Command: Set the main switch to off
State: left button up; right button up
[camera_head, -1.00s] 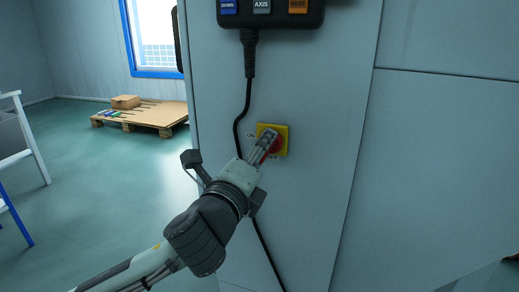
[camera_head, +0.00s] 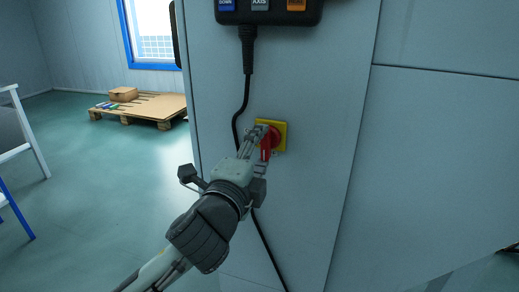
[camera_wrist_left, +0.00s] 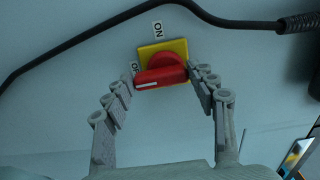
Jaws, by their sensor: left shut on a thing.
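The main switch is a red rotary handle (camera_head: 266,150) on a yellow plate (camera_head: 283,127), on the grey cabinet front. In the left wrist view the red handle (camera_wrist_left: 160,76) lies about level, its white-marked end at the partly hidden OFF label (camera_wrist_left: 135,67). The ON label (camera_wrist_left: 158,29) is above the plate. My left gripper (camera_head: 262,139) is at the switch; its fingers stand on either side of the handle, shut on its two ends. In the head view the handle points down, and the gripper covers part of it. My right gripper is not in view.
A black pendant (camera_head: 265,10) with coloured buttons hangs above the switch. Its cable (camera_head: 243,95) runs down behind my left gripper. A pallet (camera_head: 150,106) with a box (camera_head: 123,94) lies on the floor at the back left. The floor left of the cabinet is mostly clear.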

pick_arm(q)
jog(key=o, duration=1.2)
jog(key=shift+c, duration=0.2)
jog(key=v, duration=0.7)
jog(key=shift+s, duration=0.25)
